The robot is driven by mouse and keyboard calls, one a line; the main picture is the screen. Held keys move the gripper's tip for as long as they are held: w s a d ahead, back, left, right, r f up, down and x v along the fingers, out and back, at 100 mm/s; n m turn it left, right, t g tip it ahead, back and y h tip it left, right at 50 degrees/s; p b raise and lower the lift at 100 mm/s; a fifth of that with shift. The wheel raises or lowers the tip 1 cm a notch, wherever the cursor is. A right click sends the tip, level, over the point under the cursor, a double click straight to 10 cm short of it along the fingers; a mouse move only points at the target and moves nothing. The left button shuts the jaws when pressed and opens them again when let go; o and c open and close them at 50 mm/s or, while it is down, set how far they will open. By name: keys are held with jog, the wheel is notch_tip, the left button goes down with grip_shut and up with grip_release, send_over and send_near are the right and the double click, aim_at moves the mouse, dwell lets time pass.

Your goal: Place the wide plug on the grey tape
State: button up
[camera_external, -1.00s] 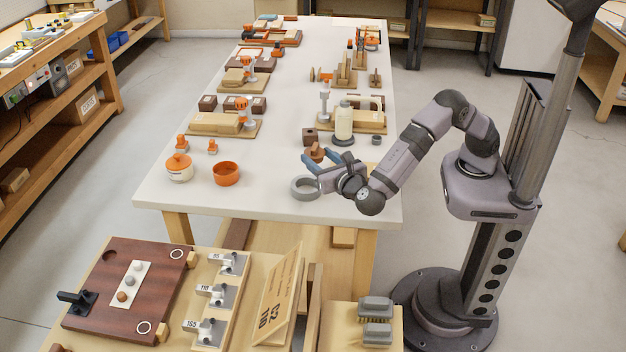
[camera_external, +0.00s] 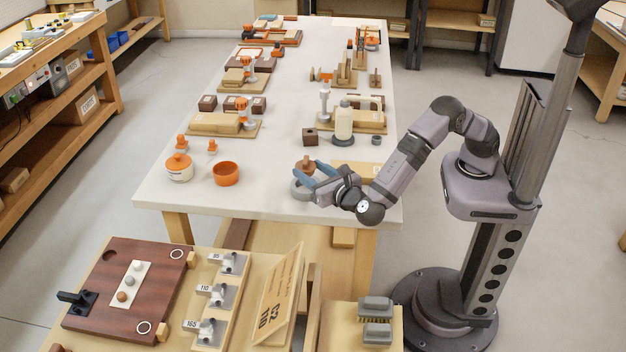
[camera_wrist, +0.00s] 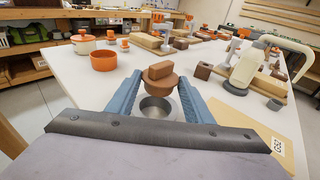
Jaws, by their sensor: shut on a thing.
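The wide plug (camera_wrist: 160,78) is a brown round wooden piece with a raised bar on top. My gripper (camera_wrist: 158,86) is shut on it, with a blue finger at each side. In the external view the plug (camera_external: 305,166) shows between the fingertips, near the front of the white table. The grey tape (camera_wrist: 154,107) is a ring lying flat on the table. The plug appears above and a little beyond its middle, and part of the open ring shows below the plug. In the external view the tape (camera_external: 299,190) is partly hidden by my gripper.
An orange bowl (camera_external: 226,173) and an orange-lidded pot (camera_external: 179,168) stand to the left. The table between the bowl and tape is clear.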

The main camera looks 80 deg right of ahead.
jog(key=shift+f, duration=1.9)
jog(key=shift+f, duration=0.15)
jog(key=o, duration=1)
jog(key=shift+r, duration=0.25)
jog(key=b+v, duration=0.1)
jog(key=v, duration=1.1)
jog(key=shift+f, duration=0.1)
